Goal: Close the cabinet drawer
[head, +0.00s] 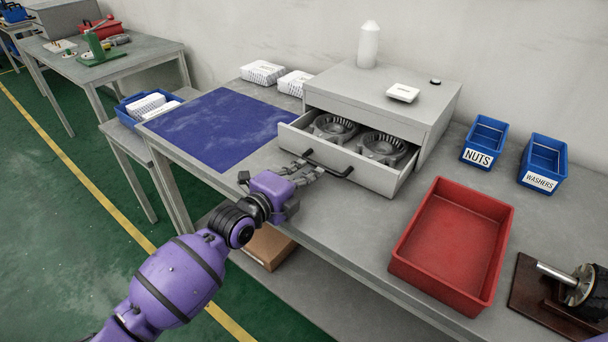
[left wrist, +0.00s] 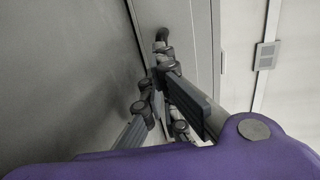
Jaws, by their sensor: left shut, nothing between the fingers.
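The grey cabinet (head: 385,92) stands on the workbench, and its drawer (head: 362,174) is pulled out toward the front. Two round metal housings sit in the drawer. A black bar handle (head: 340,172) is on the drawer front. My left gripper (head: 308,169) is shut and empty, its fingertips close to the left part of the handle; I cannot tell whether they touch. In the left wrist view the fingers (left wrist: 165,90) point at the pale drawer front (left wrist: 187,40), with a dark handle end (left wrist: 162,34) just beyond them. My right gripper is out of view.
A red tray (head: 397,262) lies right of the drawer. Blue bins for nuts (head: 489,132) and washers (head: 545,148) stand behind it. A blue mat (head: 215,128) lies left of the cabinet. A white bottle (head: 369,45) and small items stand on the cabinet top.

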